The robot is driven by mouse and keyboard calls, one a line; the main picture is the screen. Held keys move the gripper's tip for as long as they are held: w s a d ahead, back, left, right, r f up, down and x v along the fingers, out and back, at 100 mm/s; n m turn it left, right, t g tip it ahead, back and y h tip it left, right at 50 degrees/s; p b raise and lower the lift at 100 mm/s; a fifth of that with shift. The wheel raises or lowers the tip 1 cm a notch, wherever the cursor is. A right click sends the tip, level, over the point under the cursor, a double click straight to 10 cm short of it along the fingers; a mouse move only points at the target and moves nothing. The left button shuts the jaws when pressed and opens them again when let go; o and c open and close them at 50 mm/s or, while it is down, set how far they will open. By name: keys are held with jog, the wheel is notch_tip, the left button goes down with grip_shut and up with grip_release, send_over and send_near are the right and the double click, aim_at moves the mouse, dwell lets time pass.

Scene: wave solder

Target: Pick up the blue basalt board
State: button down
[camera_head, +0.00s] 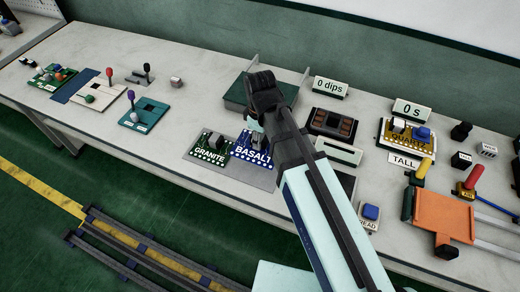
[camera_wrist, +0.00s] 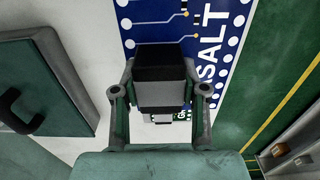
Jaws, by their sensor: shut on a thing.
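The blue basalt board (camera_head: 252,156) is at the front of the bench in the head view, labelled BASALT, just right of the green granite board (camera_head: 207,148). My gripper (camera_wrist: 160,95) is shut on a black and grey block that stands up from the blue board (camera_wrist: 215,85) in the wrist view. In the head view my gripper (camera_head: 262,108) comes down over the board's far side, and its fingertips are mostly hidden by my arm. I cannot tell whether the board touches the grey mat (camera_head: 262,179) or is slightly above it.
A dark green box (camera_head: 236,97) stands behind the boards. A dark fixture (camera_head: 332,124) and a "0 dips" sign (camera_head: 331,88) are to the right. Farther right are a yellow board (camera_head: 408,137) and an orange plate (camera_head: 440,211). Clear bench lies left of the granite board.

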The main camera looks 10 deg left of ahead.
notch_tip(320, 180, up, 8)
jog(key=shift+r+b, duration=0.15)
jog(key=shift+b, duration=0.5)
jog(key=shift+r, duration=0.65)
jog(key=shift+r+p, duration=0.1)
jog(key=shift+p, duration=0.25)
